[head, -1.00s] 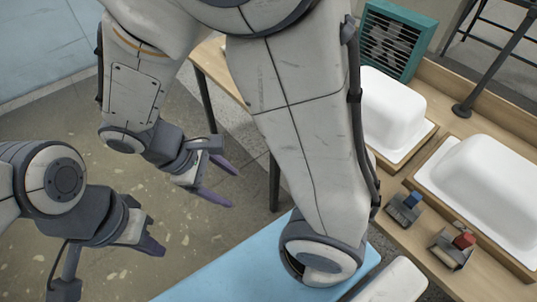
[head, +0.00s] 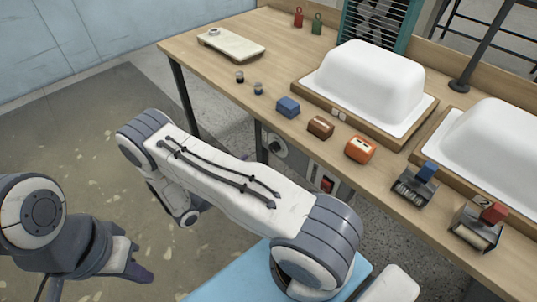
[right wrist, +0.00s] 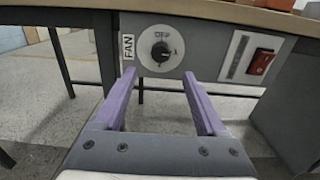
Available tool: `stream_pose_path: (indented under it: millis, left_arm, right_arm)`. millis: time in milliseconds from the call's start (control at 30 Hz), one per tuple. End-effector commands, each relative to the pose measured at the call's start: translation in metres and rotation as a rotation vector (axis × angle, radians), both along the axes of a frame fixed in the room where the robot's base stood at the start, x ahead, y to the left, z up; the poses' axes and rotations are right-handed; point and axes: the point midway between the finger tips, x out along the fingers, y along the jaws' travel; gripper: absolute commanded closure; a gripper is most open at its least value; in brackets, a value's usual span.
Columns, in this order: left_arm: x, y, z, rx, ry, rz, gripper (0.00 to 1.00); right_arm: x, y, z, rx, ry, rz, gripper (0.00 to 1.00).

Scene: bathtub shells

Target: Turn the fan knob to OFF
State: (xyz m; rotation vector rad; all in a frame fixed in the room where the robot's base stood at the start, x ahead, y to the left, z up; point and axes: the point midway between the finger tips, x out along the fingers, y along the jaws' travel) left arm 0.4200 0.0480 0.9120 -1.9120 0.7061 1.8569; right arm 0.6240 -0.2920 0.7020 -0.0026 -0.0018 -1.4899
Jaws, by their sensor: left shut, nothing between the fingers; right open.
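The fan knob (right wrist: 160,51) is a dark knob on a round white dial, set in a grey panel under the table edge, beside a FAN label (right wrist: 128,47). Lettering, apparently OFF, is above it; its exact setting is too small to read. In the head view, the dial (head: 278,145) shows partly past my right arm. My right gripper (right wrist: 159,74) is open, its two purple fingers pointing at the panel, one below each side of the dial, with nothing between them. In the head view my arm hides it. My left gripper (head: 138,264) is shut and empty at lower left.
A red rocker switch (right wrist: 261,62) sits right of the dial. The wooden tabletop (head: 215,80) overhangs the panel and carries white tub shells (head: 365,85), small coloured items and a fan (head: 380,25). Table legs stand below; the floor at left is clear.

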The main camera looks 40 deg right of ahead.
Motion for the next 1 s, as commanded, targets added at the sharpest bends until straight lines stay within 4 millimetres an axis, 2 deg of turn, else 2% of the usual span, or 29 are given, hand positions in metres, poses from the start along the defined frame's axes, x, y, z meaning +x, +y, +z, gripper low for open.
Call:
stream_pose_path:
  millis: [200,400,600,867,900,967,1000]
  left_arm:
    - [0.000,0.000,0.006,0.000,0.000,0.000,1.00]
    - [0.000,0.000,0.009,0.000,0.000,0.000,1.00]
    - [0.000,0.000,0.010,0.000,0.000,0.000,1.00]
    - [0.000,0.000,0.010,0.000,0.000,0.000,1.00]
    - [0.000,0.000,0.010,0.000,0.000,0.000,1.00]
    - [0.000,0.000,0.010,0.000,0.000,0.000,1.00]
    - [0.000,0.000,0.010,0.000,0.000,0.000,1.00]
  right_arm:
    - [0.001,-0.042,0.002,0.002,0.002,-0.008,0.26]
    - [0.004,-0.074,0.001,0.003,0.000,-0.006,0.26]
    - [0.005,-0.089,0.001,0.003,0.000,-0.004,0.26]
    - [0.006,-0.091,0.001,0.003,-0.001,-0.002,0.26]
    - [0.006,-0.091,0.001,0.003,-0.001,-0.002,0.30]
    - [0.006,-0.090,0.001,0.003,-0.001,-0.002,0.53]
    - [0.006,-0.090,0.001,0.003,-0.001,-0.002,0.68]
